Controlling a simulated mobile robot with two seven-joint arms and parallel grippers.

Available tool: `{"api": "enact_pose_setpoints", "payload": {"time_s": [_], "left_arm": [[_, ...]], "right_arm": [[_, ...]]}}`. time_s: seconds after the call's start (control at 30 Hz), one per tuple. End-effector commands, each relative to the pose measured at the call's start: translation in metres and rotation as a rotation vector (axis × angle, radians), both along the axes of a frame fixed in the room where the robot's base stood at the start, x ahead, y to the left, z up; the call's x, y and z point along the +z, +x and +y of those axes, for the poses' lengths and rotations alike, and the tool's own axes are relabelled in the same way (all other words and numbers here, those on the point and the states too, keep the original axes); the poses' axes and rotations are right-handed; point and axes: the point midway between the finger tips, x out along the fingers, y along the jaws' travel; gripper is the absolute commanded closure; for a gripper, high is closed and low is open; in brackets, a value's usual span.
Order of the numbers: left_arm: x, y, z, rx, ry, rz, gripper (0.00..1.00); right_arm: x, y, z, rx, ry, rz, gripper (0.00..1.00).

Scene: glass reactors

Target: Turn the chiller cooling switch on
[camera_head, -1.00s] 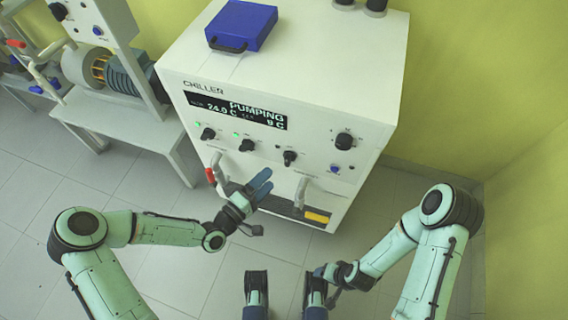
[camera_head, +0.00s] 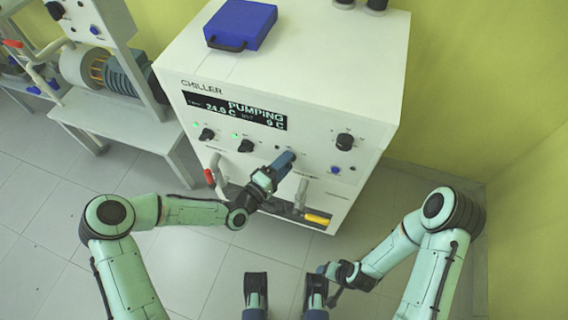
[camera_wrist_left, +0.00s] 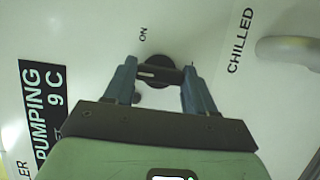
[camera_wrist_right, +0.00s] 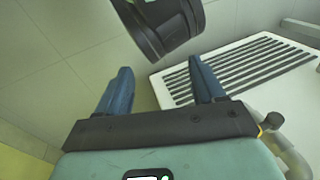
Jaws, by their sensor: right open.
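The white chiller (camera_head: 300,70) stands ahead with a dark display (camera_head: 235,110) reading PUMPING, 24.0 C and 9 C. Small lamps beside the two left knobs are lit green. My left gripper (camera_head: 285,160) is at the third knob of the lower row and hides it in the head view. In the left wrist view this black cooling switch (camera_wrist_left: 158,72) sits between the two fingers, near an ON mark. The fingers are open around it; contact is not clear.
A larger knob (camera_head: 344,142) and a blue button (camera_head: 335,170) are right of my left gripper. Pipe handles (camera_head: 215,170) stick out below the knobs. A blue case (camera_head: 241,26) lies on the chiller top. A pump bench (camera_head: 115,110) stands at left.

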Motion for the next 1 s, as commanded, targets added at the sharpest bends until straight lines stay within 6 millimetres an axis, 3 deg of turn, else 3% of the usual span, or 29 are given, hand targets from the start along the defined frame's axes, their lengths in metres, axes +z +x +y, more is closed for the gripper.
{"api": "enact_pose_setpoints", "payload": {"time_s": [0.47,1.0], "left_arm": [[0.002,0.000,0.000,0.000,0.076,-0.027,0.75],[0.006,-0.001,-0.002,-0.001,0.513,-0.170,0.75]], "right_arm": [[0.006,-0.006,0.003,0.007,0.008,0.017,0.32],[0.028,-0.034,0.016,0.038,0.044,0.091,0.32]]}}
